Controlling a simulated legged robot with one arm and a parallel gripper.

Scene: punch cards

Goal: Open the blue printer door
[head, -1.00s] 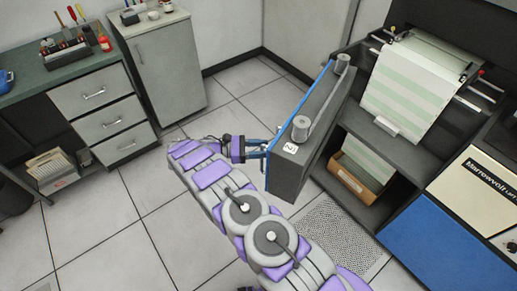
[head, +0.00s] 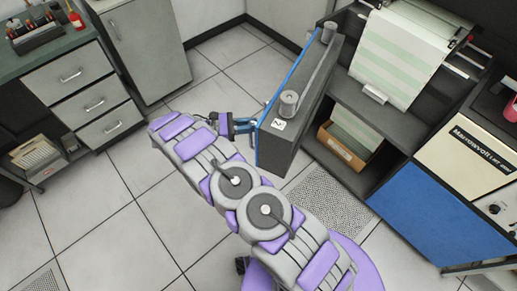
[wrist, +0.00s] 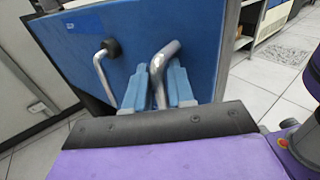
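The blue printer door (head: 290,85) stands swung out from the printer, its dark inner side with two round hubs facing the printer. In the wrist view the blue outer face (wrist: 200,45) fills the upper middle. A bent metal door handle (wrist: 158,68) runs down between the two blue fingers of my gripper (wrist: 157,88), one finger on each side, close against it. In the head view my gripper (head: 245,125) is at the near end of the door's outer face. The handle's lower part is hidden behind the gripper body.
The open printer (head: 395,110) shows striped paper (head: 395,55) and a paper box (head: 345,145) on its lower shelf. A lower blue panel (head: 425,215) is at right. Drawers (head: 85,85) and a cabinet (head: 145,45) stand at left. The tiled floor between is clear.

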